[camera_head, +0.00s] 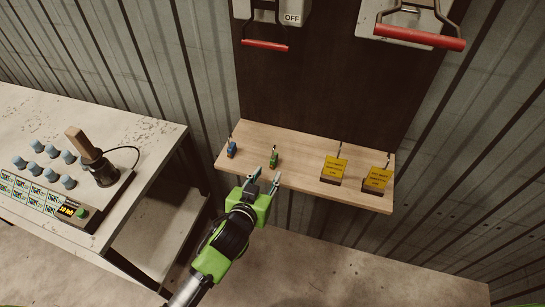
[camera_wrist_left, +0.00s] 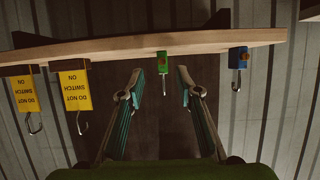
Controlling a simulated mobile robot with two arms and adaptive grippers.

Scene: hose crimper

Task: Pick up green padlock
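The green padlock (camera_head: 274,158) stands on the wooden shelf (camera_head: 305,143), near its front edge left of the middle. In the left wrist view the green padlock (camera_wrist_left: 162,62) shows upside down, between and beyond the fingers. My left gripper (camera_head: 265,177) is just in front of the shelf, close to the green padlock but apart from it. Its two fingers are spread with nothing between them, as the left wrist view (camera_wrist_left: 160,85) also shows. My right gripper is not in view.
A blue padlock (camera_head: 232,148) stands left of the green one. Two yellow tags (camera_head: 334,169) (camera_head: 377,178) with hooks stand to the right. Red-handled switches (camera_head: 265,44) (camera_head: 420,37) hang above. A workbench (camera_head: 150,135) with a control panel (camera_head: 60,190) is at left.

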